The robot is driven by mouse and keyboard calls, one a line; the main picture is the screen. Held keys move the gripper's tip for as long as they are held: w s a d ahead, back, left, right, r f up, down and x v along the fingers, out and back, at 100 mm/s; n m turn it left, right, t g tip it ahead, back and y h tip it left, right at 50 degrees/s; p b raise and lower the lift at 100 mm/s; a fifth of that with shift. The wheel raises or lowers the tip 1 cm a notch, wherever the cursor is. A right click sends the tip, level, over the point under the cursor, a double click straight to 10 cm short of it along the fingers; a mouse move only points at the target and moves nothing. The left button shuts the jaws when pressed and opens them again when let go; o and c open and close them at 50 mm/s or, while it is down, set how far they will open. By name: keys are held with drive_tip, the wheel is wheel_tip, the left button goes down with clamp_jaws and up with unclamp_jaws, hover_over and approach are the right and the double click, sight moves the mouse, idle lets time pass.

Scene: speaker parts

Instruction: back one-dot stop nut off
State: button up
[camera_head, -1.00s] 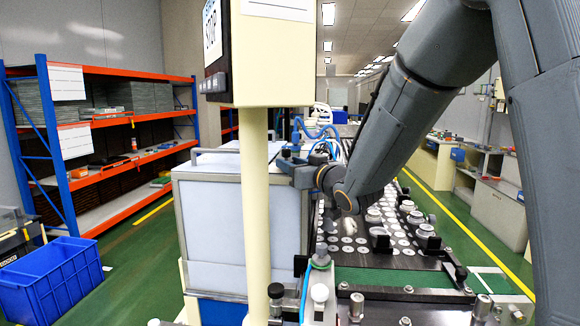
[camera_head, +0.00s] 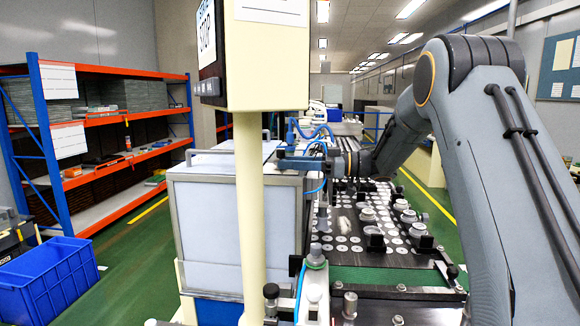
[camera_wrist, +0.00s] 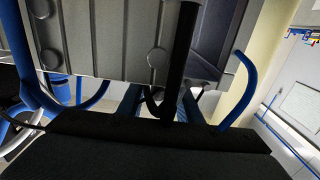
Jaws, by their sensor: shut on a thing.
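My gripper (camera_head: 300,162) is at the end of the arm reaching in from the right. It points left, beside the top right edge of the white machine housing (camera_head: 236,232), among blue hoses. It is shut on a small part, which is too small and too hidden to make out. The one-dot stop nut cannot be told apart in either view, and no dot marks can be read. In the wrist view, a wide black piece fills the bottom, a dark upright rod (camera_wrist: 180,60) stands in the middle, and a grey ribbed panel (camera_wrist: 100,40) lies behind it.
A cream post (camera_head: 256,200) with a control box (camera_head: 265,55) stands in front of the housing. A dark conveyor (camera_head: 385,257) with several pale discs and round parts runs right of it. Blue hoses (camera_head: 318,130) hang near my gripper. An orange-and-blue shelf (camera_head: 110,155) and blue bin (camera_head: 48,280) stand left.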

drive_tip(key=n+g, duration=0.1)
drive_tip(key=g+b, duration=0.1)
drive_tip(key=n+g, duration=0.1)
drive_tip(key=g, duration=0.1)
drive_tip(key=shift+w+f+n+b, duration=0.25)
drive_tip(key=shift+w+n+b, duration=0.05)
drive_tip(key=shift+w, duration=0.1)
drive_tip(key=shift+w+r+n+g, duration=0.15)
drive_tip(key=shift+n+g, duration=0.55)
drive_tip(key=shift+g, duration=0.4)
drive_tip(key=shift+w+f+n+g, duration=0.1)
drive_tip(key=shift+n+g, duration=0.6)
drive_tip(key=shift+g, duration=0.4)
drive_tip(key=shift+r+g+h, duration=0.1)
drive_tip(key=shift+g+h, duration=0.2)
drive_tip(key=shift+g, duration=0.1)
drive_tip(key=o, duration=1.1)
drive_tip(key=shift+a, duration=0.1)
drive_tip(key=shift+c, duration=0.2)
drive_tip(key=shift+n, duration=0.3)
drive_tip(key=shift+r, duration=0.15)
